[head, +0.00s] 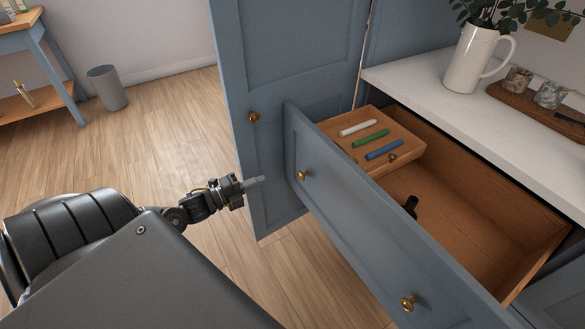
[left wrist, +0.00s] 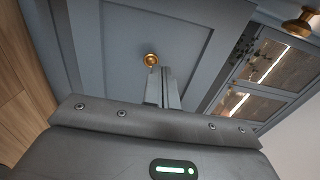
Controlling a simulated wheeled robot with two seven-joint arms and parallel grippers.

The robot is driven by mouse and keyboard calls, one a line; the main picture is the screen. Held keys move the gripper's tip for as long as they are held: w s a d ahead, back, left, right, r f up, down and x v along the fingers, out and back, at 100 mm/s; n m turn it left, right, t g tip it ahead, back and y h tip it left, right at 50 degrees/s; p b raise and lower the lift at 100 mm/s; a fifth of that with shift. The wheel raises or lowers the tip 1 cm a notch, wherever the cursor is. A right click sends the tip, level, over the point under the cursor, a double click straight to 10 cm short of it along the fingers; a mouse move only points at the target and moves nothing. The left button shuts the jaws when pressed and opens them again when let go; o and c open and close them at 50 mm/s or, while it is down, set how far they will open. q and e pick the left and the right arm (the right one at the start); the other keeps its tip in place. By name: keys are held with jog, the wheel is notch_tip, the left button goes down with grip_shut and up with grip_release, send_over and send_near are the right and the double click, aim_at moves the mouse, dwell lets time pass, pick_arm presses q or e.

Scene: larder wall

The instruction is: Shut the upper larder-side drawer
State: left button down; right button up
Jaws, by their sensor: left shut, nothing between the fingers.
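The upper larder-side drawer (head: 365,235) stands pulled out, its blue front facing my left arm. It has two brass knobs, one near its left end (head: 302,176) and one further right (head: 408,303). Inside it, a wooden tray (head: 404,158) holds white, green and blue sticks, and a dark object (head: 411,205) lies on the drawer floor. My left gripper (head: 258,181) is shut and empty, to the left of the drawer front and apart from it. In the left wrist view its fingers (left wrist: 162,85) point toward a brass knob (left wrist: 151,60) on a blue panel. My right gripper is not in view.
A tall blue larder door (head: 290,45) with a brass knob stands behind my left gripper. A white counter (head: 425,75) above the drawer carries a white jug (head: 471,60) and a wooden board with jars. A grey bin (head: 107,88) stands far left. Wooden floor lies clear between.

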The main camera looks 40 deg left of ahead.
aim_at(301, 163)
pick_arm(q)
jog(key=x, duration=1.2)
jog(key=shift+w, duration=0.3)
jog(key=shift+w, duration=0.15)
